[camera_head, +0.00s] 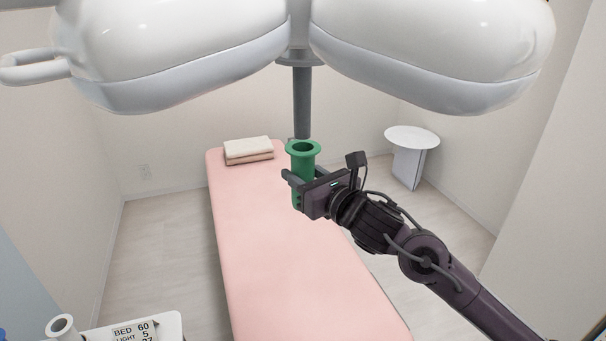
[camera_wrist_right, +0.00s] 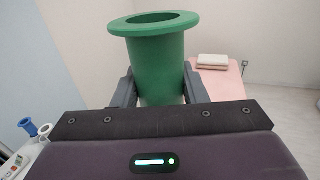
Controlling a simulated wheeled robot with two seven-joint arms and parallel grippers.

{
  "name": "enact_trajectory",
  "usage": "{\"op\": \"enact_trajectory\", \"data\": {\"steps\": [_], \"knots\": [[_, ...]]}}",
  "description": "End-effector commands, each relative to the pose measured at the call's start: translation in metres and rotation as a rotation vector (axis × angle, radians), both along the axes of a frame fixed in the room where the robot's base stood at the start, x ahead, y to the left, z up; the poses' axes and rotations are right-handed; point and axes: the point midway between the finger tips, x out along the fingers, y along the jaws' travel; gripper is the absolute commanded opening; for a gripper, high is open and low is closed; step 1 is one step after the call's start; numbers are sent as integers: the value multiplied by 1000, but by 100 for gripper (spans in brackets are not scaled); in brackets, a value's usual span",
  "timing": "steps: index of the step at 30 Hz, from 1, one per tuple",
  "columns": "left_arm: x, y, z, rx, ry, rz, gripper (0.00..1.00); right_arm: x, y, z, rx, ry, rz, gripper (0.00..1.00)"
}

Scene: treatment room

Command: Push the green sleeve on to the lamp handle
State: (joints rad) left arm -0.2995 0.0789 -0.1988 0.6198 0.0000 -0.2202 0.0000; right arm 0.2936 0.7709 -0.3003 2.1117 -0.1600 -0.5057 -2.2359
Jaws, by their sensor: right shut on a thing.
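The green sleeve (camera_head: 303,160) is a hollow tube with a wide flange at its open top end. My right gripper (camera_head: 297,188) is shut on it and holds it upright, below the lamp. In the right wrist view the sleeve (camera_wrist_right: 157,62) stands between the two dark fingers (camera_wrist_right: 158,92), flange up. The lamp handle (camera_head: 302,102) is a grey vertical post hanging between the two white lamp heads. In the head view its lower end appears just above and behind the sleeve's flange; I cannot tell the gap in depth. My left gripper is not in view.
White lamp heads (camera_head: 180,50) and (camera_head: 430,50) fill the top. A pink bed (camera_head: 265,240) with folded towels (camera_head: 248,150) lies below. A round white side table (camera_head: 412,137) stands back right. A white cart (camera_head: 165,325) with a label sits front left.

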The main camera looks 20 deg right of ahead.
Motion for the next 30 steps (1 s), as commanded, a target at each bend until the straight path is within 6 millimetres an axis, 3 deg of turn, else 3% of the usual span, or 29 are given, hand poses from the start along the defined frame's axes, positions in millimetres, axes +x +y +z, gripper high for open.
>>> {"op": "enact_trajectory", "data": {"steps": [30], "knots": [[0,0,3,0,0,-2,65,0,0,12,0,-1,0,21]]}}
